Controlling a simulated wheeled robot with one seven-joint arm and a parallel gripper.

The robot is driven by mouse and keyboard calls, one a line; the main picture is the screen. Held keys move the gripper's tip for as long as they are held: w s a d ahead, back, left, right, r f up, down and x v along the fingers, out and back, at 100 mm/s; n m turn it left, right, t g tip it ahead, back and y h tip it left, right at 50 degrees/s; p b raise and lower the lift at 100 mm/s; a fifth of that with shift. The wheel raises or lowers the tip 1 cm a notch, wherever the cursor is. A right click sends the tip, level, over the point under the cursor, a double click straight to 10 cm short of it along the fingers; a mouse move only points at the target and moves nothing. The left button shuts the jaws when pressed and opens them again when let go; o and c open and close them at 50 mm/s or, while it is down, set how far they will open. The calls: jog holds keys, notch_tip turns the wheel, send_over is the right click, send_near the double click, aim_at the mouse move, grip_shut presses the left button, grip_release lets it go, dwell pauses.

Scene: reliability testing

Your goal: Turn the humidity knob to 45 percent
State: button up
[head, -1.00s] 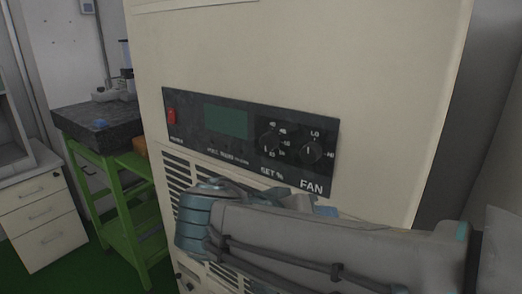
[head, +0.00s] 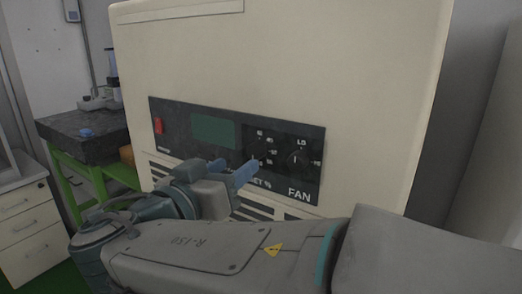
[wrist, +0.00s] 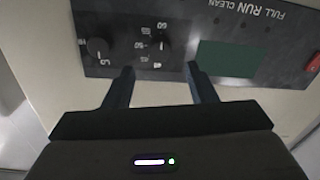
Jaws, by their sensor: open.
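The humidity knob (head: 256,150) is a small black dial marked SET % on the dark control panel (head: 175,112) of a cream cabinet. In the wrist view the picture is upside down and the knob (wrist: 151,48) lies just beyond and between my two fingertips. Its pointer is too dark to read. My gripper (head: 232,169) is open and empty, in front of the panel and just below and left of the knob in the head view. It also shows in the wrist view (wrist: 160,72), with both fingers apart from the knob.
The FAN knob (head: 298,157) is close to the right of the humidity knob. A green display (head: 214,131) and a red switch (head: 158,125) are on the panel's left. A green-framed bench (head: 75,180) stands left of the cabinet.

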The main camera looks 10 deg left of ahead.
aim_at(253, 153)
jog(key=p+x, duration=0.1)
jog(key=x, duration=0.5)
jog(key=c, duration=1)
